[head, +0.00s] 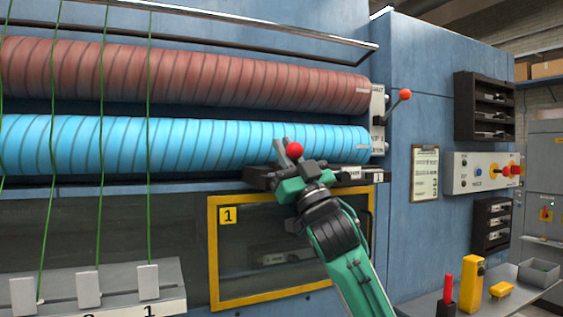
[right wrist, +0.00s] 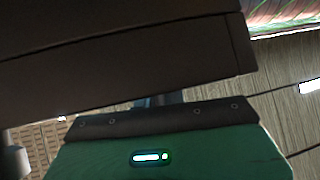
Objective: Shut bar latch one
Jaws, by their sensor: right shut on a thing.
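My right gripper (head: 294,168) reaches up from the lower right in the head view, at the dark latch housing (head: 258,177) under the blue roller. It is shut on a lever with a red ball knob (head: 295,149); the knob shows just above the fingers and the shaft is mostly hidden. A label block marked 1 (head: 377,177) sits at the right end of this housing. In the right wrist view a dark slab (right wrist: 110,50) fills the top, close over my green gripper body; the fingertips are hidden. My left gripper is not in view.
The blue roller (head: 200,147) and the red roller (head: 190,75) run above. A yellow-framed window (head: 213,260) marked 1 is below. Another red-knobbed lever (head: 404,95) stands right of the rollers. A clipboard (head: 425,172) and control box (head: 470,172) hang at right.

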